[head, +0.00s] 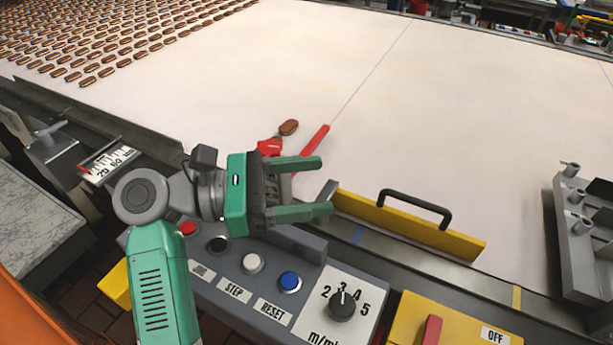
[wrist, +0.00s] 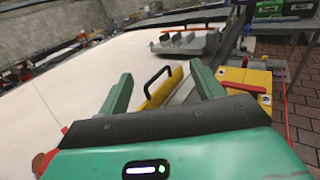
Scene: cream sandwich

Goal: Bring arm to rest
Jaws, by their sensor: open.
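My arm with its green gripper (head: 318,187) reaches over the control panel and the near edge of the conveyor belt. The gripper is open, with two green fingers pointing right and nothing between them. In the wrist view the open fingers (wrist: 165,88) frame the yellow guard with its black handle, which stands beyond them. A single brown cream sandwich (head: 288,127) lies on the pale belt (head: 270,60), just above the gripper. A red tool (head: 312,146) lies beside it, partly hidden behind the gripper.
The yellow guard (head: 450,240) with a black handle (head: 415,203) stands right of my gripper. The control panel (head: 310,305) with buttons and a dial lies below. Rows of sandwiches (head: 100,35) fill the belt's upper left. A grey fixture (head: 580,240) stands at right. Mid-belt is clear.

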